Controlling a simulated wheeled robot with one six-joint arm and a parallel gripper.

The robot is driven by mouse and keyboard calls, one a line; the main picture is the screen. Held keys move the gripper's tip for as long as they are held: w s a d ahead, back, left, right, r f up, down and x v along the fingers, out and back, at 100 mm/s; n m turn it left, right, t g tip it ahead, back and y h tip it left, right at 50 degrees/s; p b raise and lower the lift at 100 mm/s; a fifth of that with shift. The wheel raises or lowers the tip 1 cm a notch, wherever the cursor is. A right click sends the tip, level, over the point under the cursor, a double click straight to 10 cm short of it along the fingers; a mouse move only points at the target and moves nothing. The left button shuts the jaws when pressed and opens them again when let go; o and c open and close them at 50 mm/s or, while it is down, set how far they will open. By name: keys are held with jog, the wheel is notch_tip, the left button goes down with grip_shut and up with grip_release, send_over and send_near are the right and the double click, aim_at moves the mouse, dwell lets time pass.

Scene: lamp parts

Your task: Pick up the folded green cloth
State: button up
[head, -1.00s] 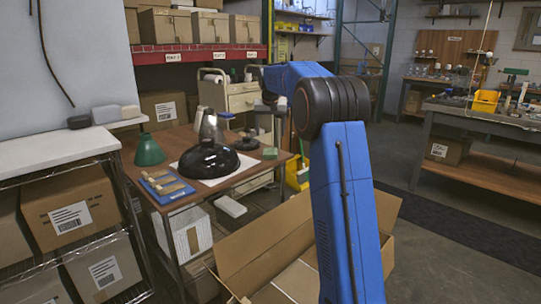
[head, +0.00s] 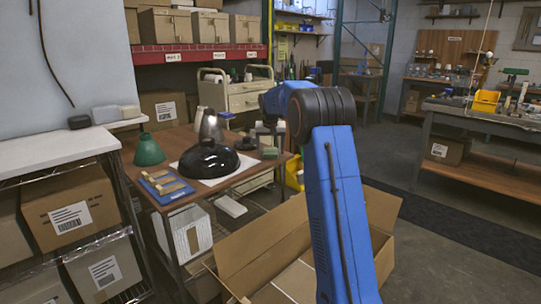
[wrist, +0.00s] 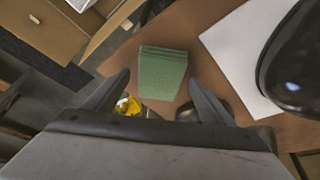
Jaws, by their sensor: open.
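The folded green cloth (head: 270,152) lies on the right part of the brown table (head: 213,181), beside the black lamp shade (head: 208,160). In the wrist view the cloth (wrist: 162,73) shows its layered fold edge at the top and lies between the lines of my two fingers. My gripper (wrist: 158,79) is open and empty, with one finger to each side of the cloth in that view. In the head view my gripper (head: 269,130) is just above the cloth. The gap between fingertips and cloth is hard to judge.
The black shade sits on a white sheet (wrist: 240,58) close to the cloth. A green cone-shaped shade (head: 149,151), a metal shade (head: 210,126) and a blue tray (head: 167,187) also stand on the table. An open cardboard box (head: 262,246) is on the floor in front.

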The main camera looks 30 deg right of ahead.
aim_at(271, 152)
jog(key=shift+f, duration=0.2)
jog(key=c, duration=1.2)
jog(key=shift+c, duration=0.2)
notch_tip(271, 152, up, 10)
